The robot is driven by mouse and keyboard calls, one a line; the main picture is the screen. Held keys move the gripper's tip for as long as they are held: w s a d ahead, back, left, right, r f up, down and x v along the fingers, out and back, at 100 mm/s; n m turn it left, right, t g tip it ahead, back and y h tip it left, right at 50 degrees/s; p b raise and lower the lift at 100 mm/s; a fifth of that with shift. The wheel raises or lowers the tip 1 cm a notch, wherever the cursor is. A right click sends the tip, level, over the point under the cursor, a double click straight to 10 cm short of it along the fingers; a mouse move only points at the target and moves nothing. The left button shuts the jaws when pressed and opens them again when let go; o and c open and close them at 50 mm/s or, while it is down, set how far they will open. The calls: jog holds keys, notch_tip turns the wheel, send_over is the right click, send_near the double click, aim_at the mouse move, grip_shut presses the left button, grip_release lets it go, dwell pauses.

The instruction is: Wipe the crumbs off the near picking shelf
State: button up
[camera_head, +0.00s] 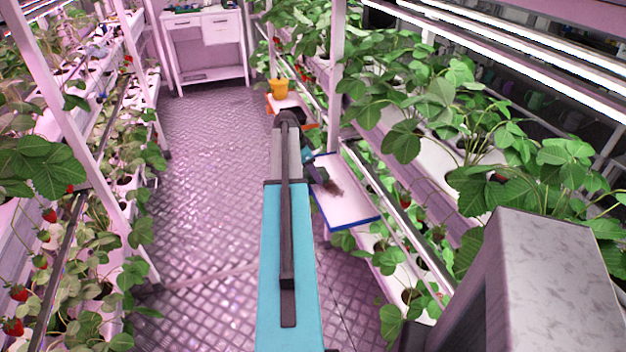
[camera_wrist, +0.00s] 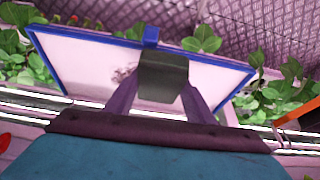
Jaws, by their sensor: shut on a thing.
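The near picking shelf (camera_head: 354,212) is a white board with a blue rim, fixed at the right-hand rack. It also fills the upper part of the wrist view (camera_wrist: 85,65). I cannot tell whether the block touches the board. In the head view my arm hides part of the gripper.
A farther shelf with an orange rim (camera_head: 310,124) holds a yellow pot (camera_head: 279,88). Strawberry racks line both sides, with leaves (camera_head: 405,140) close to the shelf. The tiled aisle (camera_head: 205,150) is clear up to a white cabinet (camera_head: 205,40).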

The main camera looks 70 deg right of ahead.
aim_at(325, 171)
jog(key=shift+w+d, duration=0.15)
dwell(0.3)
jog(key=shift+s+d+r, duration=0.15)
jog(key=shift+s+d, duration=1)
jog(key=shift+s, duration=0.25)
jog(key=shift+s+d, duration=0.1)
jog(key=shift+s, duration=0.05)
jog(key=shift+s+d+r, duration=0.1)
jog(key=shift+s+d, duration=0.9)
jog(key=shift+s, duration=0.2)
jog(key=shift+s+d+r+b, duration=0.1)
jog(key=shift+s+d+b, duration=0.2)
jog(key=shift+s+d, duration=1)
jog(key=shift+s+a, duration=0.1)
jog(key=shift+a, duration=0.05)
